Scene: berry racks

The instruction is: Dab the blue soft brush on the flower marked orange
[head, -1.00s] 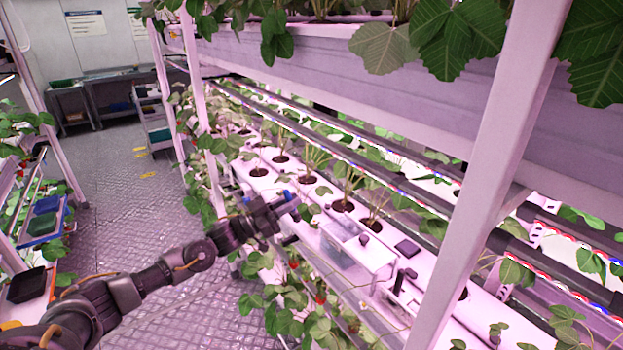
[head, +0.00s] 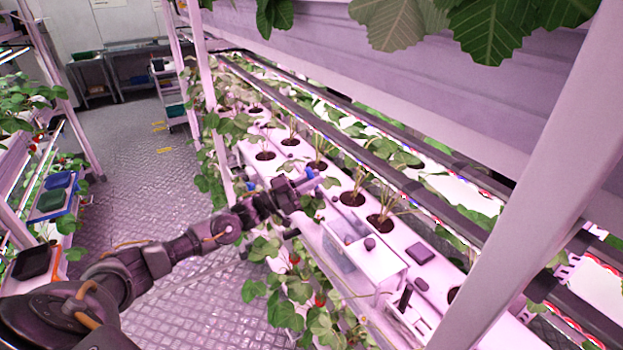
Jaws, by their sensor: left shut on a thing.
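My left arm reaches in from the lower left, and my left gripper (head: 298,187) is at the front edge of the white planting channel, in front of the plants. It is shut on the blue soft brush (head: 310,174), of which a small blue part shows at the fingertips. The brush is close to the stems and leaves there, but I cannot tell whether it touches anything. I cannot make out a flower marked orange; leaves and the small scale hide such detail. My right gripper is not in view.
A slanted rack post (head: 520,190) stands at the right. Red berries hang below the channel. The aisle floor (head: 125,200) is clear.

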